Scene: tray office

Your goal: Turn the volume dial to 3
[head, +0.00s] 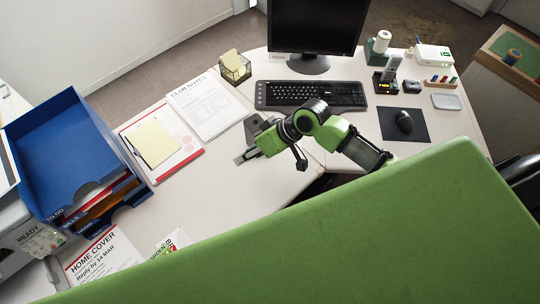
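I cannot pick out a volume dial for certain. Small devices stand at the back right of the desk: a dark unit with a handset (387,76), a green device with a white cylinder (379,44) and a white box (434,56). Any dial or numbers on them are too small to read. My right gripper (258,145) comes in from the right over the middle of the desk, in front of the keyboard and well apart from these devices. It holds nothing that I can see, and its finger opening is unclear. My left gripper is not in view.
Blue trays (62,150) stand at the left. Papers (204,104) and a note holder (234,68) lie between. The desk's middle front is clear.

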